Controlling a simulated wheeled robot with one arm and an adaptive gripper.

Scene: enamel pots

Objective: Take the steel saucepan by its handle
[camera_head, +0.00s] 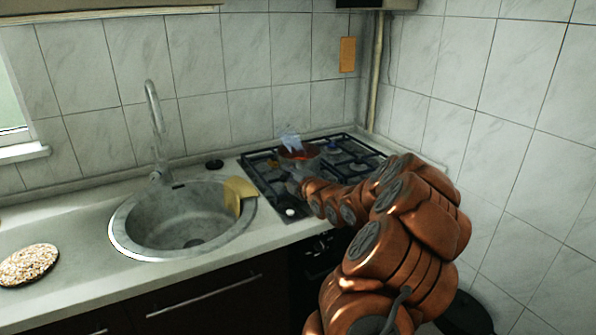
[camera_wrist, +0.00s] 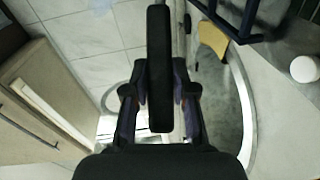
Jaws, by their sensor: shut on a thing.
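A pot (camera_head: 301,161) stands over the hob in the head view. It looks like the steel saucepan, with reddish and bluish patches that may be reflections or contents. My gripper (camera_wrist: 160,92) is shut on a long black handle (camera_wrist: 158,30), with one finger on each side of it. The handle runs up and down the middle of the wrist view. The pan's body is not recognisable in that view. In the head view the gripper is small, at the hob's front edge, and its fingers and the handle are hard to make out.
The black hob grates (camera_head: 350,146) lie around the pot. A round sink (camera_head: 150,240) with a tap (camera_head: 154,115) is to the left, a yellow cloth (camera_head: 238,190) over its rim. A speckled round mat (camera_head: 28,264) lies far left. Tiled walls close the corner behind and right.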

